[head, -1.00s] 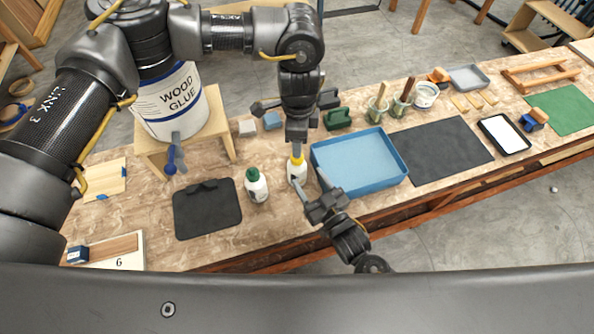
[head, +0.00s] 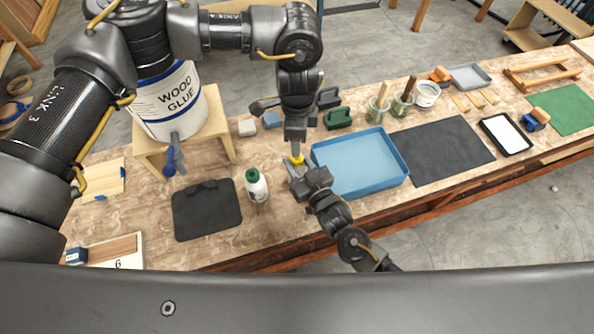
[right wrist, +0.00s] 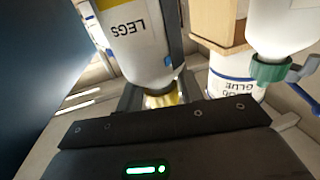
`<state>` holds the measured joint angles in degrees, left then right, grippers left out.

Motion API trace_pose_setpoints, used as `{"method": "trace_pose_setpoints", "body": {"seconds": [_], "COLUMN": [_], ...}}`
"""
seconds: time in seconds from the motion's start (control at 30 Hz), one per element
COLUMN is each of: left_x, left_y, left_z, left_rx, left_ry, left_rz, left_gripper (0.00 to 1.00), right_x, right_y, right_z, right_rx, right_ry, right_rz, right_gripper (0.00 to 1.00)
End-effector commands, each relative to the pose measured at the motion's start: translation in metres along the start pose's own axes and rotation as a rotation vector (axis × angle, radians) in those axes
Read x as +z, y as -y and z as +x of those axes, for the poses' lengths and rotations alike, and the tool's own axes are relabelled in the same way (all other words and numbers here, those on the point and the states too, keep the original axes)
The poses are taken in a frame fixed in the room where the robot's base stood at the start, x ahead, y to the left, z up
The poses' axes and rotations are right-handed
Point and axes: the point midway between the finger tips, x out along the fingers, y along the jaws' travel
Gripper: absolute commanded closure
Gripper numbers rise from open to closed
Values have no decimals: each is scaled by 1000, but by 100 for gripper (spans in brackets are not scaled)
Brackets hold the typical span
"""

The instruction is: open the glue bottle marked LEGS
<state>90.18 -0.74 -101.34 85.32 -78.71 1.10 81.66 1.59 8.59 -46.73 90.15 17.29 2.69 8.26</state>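The glue bottle marked LEGS (right wrist: 138,42) is white with a yellow cap (head: 297,159). The right wrist view shows it upside down, its cap (right wrist: 165,98) low in the picture. My left gripper (head: 297,145) points down at the cap from above, its fingers at the cap; whether they are closed on it is unclear. My right gripper (head: 299,178) reaches in from the front at the bottle's body, which it mostly hides in the head view. Its fingers look apart around the body, and a light gap shows at one side.
A second white bottle with a green cap (head: 256,186) stands close by on the left. The blue tray (head: 377,190) lies close on the right. A wood glue bucket (head: 176,100) stands on a wooden stool (head: 218,122) behind. A black mat (head: 206,212) lies at left.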

Motion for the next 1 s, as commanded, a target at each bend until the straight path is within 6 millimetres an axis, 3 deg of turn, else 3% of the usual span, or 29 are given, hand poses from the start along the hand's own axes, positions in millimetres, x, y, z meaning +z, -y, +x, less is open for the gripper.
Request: {"method": "trace_pose_setpoints", "body": {"seconds": [0.03,0.27,0.57,0.77,1.0], "left_x": [0,0,2,2,2], "left_y": [0,0,3,3,2], "left_z": [0,0,-2,-2,-2], "left_rx": [0,0,-10,-10,-4], "left_ry": [0,0,8,11,13], "left_rz": [0,0,79,457,1080], "left_gripper": [50,50,50,50,50], "right_x": [0,1,3,4,5], "right_y": [0,0,0,0,0], "right_z": [0,0,-1,-1,-2], "right_rx": [0,0,0,0,0], "right_ry": [0,3,7,10,12], "right_rz": [0,0,-1,-1,-2], "right_gripper": [70,100,100,100,100]}}
